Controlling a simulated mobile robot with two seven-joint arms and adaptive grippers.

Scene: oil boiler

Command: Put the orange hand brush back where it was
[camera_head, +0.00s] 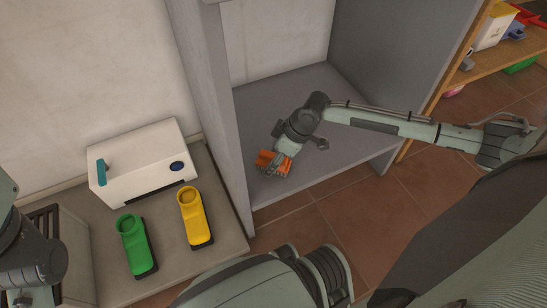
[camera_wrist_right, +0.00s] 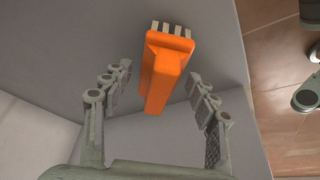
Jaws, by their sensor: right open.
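The orange hand brush (camera_head: 266,158) is on the grey floor of the open cupboard (camera_head: 330,172), near its left wall and front edge. In the right wrist view the brush (camera_wrist_right: 165,62) shows an orange handle and pale bristle tufts at its far end. My right gripper (camera_wrist_right: 158,80) is open, with one finger on each side of the handle and visible gaps between fingers and brush. In the head view my right gripper (camera_head: 273,170) is over the brush and partly covers it.
Left of the cupboard wall, a white box (camera_head: 145,165) stands on a low ledge with a green (camera_head: 135,243) and a yellow (camera_head: 193,215) scoop-like object. A wooden shelf (camera_head: 510,52) with coloured items is at the upper right. Tiled floor (camera_head: 345,215) lies in front.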

